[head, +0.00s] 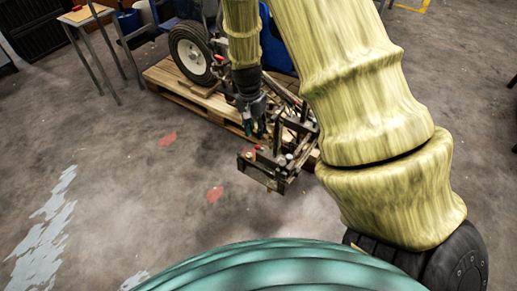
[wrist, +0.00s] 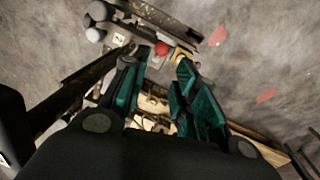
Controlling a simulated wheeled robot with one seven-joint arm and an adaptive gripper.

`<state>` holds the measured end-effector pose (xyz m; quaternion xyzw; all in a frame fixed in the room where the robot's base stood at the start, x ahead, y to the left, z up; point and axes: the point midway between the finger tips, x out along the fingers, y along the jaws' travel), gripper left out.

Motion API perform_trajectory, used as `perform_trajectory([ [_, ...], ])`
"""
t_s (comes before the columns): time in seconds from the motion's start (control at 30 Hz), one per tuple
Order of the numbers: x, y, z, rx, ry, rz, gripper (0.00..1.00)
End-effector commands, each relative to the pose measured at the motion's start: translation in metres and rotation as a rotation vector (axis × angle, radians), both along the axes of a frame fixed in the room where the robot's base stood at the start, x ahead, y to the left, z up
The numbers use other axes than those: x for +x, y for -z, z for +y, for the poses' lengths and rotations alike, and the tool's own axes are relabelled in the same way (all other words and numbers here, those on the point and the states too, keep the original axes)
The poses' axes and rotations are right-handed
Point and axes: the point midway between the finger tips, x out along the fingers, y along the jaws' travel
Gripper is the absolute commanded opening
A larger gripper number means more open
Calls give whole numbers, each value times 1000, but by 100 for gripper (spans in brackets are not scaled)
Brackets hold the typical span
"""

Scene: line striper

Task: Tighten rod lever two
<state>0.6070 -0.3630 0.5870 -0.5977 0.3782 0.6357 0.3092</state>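The line striper's metal rod bracket (head: 262,172) sticks out in front of the machine. In the wrist view, a small plate (wrist: 119,39) with a mark like a 2 sits on it. A red knob (wrist: 162,48) lies just beyond my fingertips and also shows in the head view (head: 257,147). Which part is rod lever two is not certain. My gripper (wrist: 155,65) points at the bracket with teal fingers apart and nothing visibly held. Contact with the bracket cannot be told.
The striper's wheel (head: 190,54) stands on a wooden pallet (head: 165,75). Dark metal bars (wrist: 75,85) run close to the left of my gripper. A table (head: 85,15) is at the upper left. The concrete floor left of the bracket is clear.

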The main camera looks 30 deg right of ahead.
Motion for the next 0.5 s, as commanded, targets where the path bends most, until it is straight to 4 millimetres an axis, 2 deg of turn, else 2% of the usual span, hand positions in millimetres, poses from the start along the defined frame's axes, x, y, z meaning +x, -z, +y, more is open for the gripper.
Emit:
perform_trajectory([
  [0.5,-8,77,-4,1,0,3,29],
])
